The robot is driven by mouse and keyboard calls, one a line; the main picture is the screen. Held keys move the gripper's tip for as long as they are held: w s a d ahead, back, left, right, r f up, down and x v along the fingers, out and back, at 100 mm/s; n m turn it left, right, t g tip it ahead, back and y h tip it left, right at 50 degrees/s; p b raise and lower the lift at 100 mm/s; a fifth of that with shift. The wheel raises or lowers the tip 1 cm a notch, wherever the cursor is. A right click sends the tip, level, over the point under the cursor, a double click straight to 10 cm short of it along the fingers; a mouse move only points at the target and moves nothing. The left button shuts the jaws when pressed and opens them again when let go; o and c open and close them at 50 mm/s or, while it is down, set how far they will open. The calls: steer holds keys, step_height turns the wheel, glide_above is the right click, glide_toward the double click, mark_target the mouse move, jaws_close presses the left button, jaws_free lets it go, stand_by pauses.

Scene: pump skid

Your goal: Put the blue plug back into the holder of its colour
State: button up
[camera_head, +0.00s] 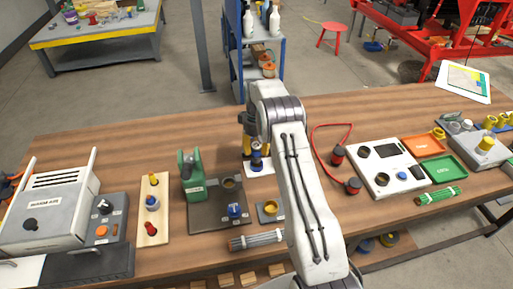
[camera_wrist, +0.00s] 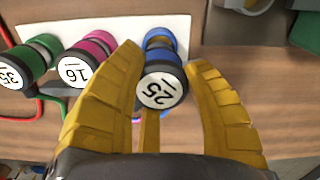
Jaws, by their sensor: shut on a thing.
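A blue plug (camera_wrist: 161,85) with a white end face marked 25 is between the two yellow fingers of my gripper (camera_wrist: 166,58) in the wrist view. The gripper is shut on it, though a gap seems to show at the right finger. A second blue part (camera_wrist: 160,38) lies directly behind the plug, over a white plate (camera_wrist: 120,22); I cannot tell whether the two are joined. In the head view the blue plug (camera_head: 257,162) shows below my yellow gripper (camera_head: 247,146).
On the white plate are a magenta piece (camera_wrist: 78,66) marked 16 and a green piece (camera_wrist: 25,65) marked 35. A green device (camera_head: 193,180) and a wooden board (camera_head: 153,222) with coloured pieces stand left of my arm. A red cable (camera_head: 313,140) and white panel (camera_head: 388,178) lie right.

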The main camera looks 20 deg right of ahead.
steer(key=shift+f+b, duration=1.2)
steer(key=shift+f, duration=0.5)
stand_by(0.4)
steer(key=o, duration=1.3)
steer(key=shift+r, duration=0.1)
steer(key=r, duration=1.1)
steer(key=shift+w, duration=0.2)
steer(key=shift+r, duration=0.45)
